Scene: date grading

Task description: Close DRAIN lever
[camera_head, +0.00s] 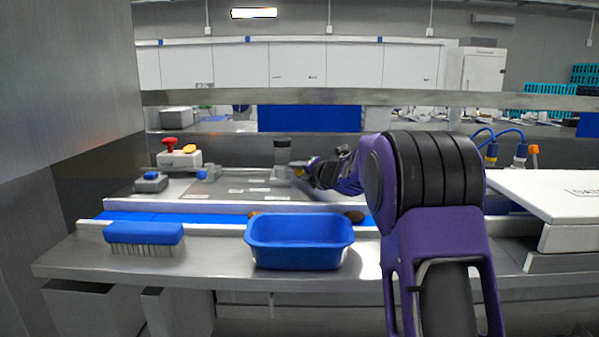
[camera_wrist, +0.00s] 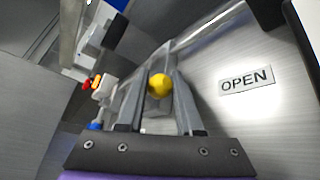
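A yellow ball knob (camera_wrist: 160,86) sits between the two fingers of my gripper (camera_wrist: 159,78) in the wrist view. The fingers are drawn in close on both sides of it and appear to hold it. A printed OPEN label (camera_wrist: 246,80) lies on the metal panel to the right of the knob. The knob's shaft is mostly hidden. No DRAIN lettering is readable.
A blue bin (camera_head: 300,258) and a blue-backed brush (camera_head: 144,234) stand on the front of the metal bench. A white lid (camera_head: 550,194) is at the right.

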